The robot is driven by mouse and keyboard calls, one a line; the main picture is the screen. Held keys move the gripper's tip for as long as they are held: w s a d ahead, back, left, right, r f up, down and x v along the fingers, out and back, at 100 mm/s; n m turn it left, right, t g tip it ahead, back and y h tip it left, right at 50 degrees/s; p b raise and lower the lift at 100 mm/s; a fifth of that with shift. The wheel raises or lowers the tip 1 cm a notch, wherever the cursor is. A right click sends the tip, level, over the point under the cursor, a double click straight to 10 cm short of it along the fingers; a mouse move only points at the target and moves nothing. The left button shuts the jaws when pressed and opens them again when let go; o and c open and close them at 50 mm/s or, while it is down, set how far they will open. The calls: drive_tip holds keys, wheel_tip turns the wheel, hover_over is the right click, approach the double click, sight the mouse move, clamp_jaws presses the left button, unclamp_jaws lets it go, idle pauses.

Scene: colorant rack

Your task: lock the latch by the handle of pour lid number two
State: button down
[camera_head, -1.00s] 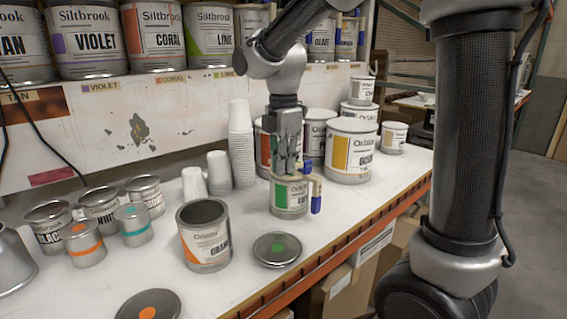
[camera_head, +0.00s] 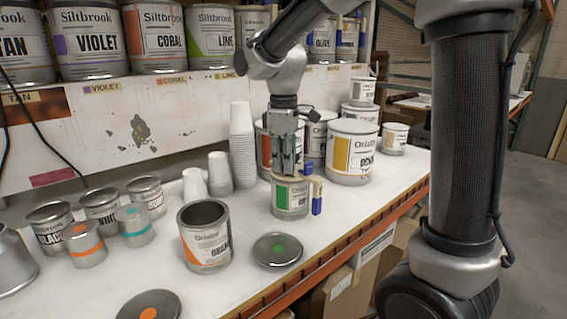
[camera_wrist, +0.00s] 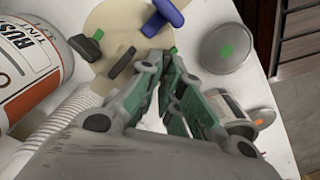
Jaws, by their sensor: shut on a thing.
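The pour lid (camera_wrist: 107,22) is tan and round and sits on a can with a green label (camera_head: 290,197). In the wrist view it carries a blue handle (camera_wrist: 164,13), a dark latch piece with a green tip (camera_wrist: 86,45) on the left, and a dark bar (camera_wrist: 122,62) near my fingers. My gripper (camera_wrist: 160,56) points down over the lid edge, near the handle's end. It also shows in the head view (camera_head: 290,172). Its fingers are nearly together, shut on a small part that looks like the latch by the handle; they mostly hide it. No lid number is readable.
An open can with an orange label (camera_head: 205,240) stands front left of the lidded can. A loose lid with a green dot (camera_head: 278,249) lies in front. Paper cups (camera_head: 241,150) and large cans (camera_head: 352,152) stand behind. The table's front edge is close on the right.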

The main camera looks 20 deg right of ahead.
drive_tip(key=shift+w+d+m, duration=0.1)
drive_tip(key=shift+m, duration=1.4)
drive_tip(key=c, duration=1.6)
unclamp_jaws()
drive_tip(key=shift+r, duration=4)
